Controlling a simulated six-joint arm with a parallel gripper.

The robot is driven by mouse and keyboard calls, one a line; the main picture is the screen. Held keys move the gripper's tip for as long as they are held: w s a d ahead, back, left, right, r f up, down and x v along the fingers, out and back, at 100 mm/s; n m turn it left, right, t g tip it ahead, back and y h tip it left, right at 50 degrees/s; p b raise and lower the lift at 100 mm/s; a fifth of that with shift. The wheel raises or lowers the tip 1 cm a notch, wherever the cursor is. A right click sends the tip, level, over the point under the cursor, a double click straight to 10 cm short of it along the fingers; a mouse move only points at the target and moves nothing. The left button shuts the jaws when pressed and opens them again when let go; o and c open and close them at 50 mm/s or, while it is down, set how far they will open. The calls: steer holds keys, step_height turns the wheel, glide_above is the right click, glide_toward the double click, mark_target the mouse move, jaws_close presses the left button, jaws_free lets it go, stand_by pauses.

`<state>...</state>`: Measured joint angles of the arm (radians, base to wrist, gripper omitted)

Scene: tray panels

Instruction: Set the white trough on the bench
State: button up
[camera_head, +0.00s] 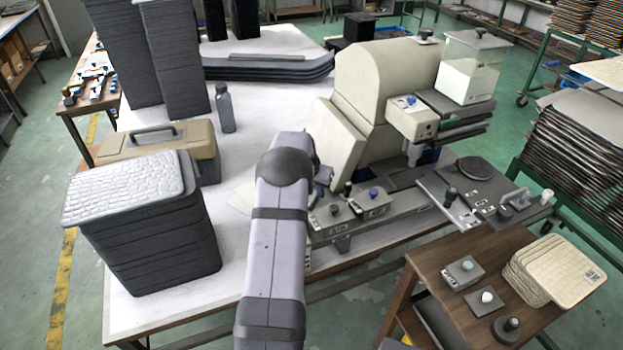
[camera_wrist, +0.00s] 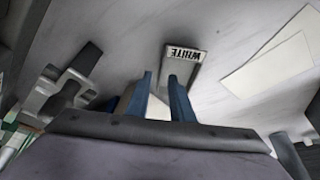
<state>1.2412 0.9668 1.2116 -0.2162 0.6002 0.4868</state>
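The bench (camera_head: 262,112) has a white top in the head view. There my arm hides the trough and most of my gripper.
A cream machine (camera_head: 375,85) stands right of my arm. A stack of dark trays with a white top (camera_head: 135,185), a tan toolbox (camera_head: 150,145) and a grey bottle (camera_head: 224,108) stand left. Pale sheets (camera_wrist: 270,62) lie right of the labelled piece.

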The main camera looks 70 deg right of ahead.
steer(key=b+v, duration=0.2)
steer(key=v, duration=0.8)
steer(key=shift+a+r, duration=0.2)
steer(key=w+a+r+n+g+y+p, duration=0.1)
steer(key=w+a+r+n+p, duration=0.15)
steer(key=a, duration=0.65)
steer(key=w+a+r+n+y+p, duration=0.1)
steer(key=w+a+r+n+p, duration=0.15)
steer(key=a, duration=0.65)
steer(key=w+a+r+n+g+y+p, duration=0.1)
steer(key=w+a+r+n+p, duration=0.15)
steer(key=a, duration=0.55)
steer(key=s+a+f+n+t+y+b, duration=0.15)
steer(key=a+f+n+b, duration=0.35)
steer(key=a, duration=1)
steer(key=s+a+f+n+t+b, duration=0.1)
steer(key=s+a+f+n+b, duration=0.15)
steer(key=a+f+n, duration=0.85)
steer(key=a+r+m+p, duration=0.2)
steer(key=r+p, duration=0.7)
steer(key=r, duration=0.3)
steer(key=w+a+r+m+p, duration=0.1)
steer(key=a+r+m+p, duration=0.1)
steer(key=r+p, duration=0.8)
steer(key=shift+r+m, duration=0.75)
steer(key=shift+r, duration=0.2)
steer(key=shift+w+g, duration=0.1)
steer(key=shift+g, duration=0.15)
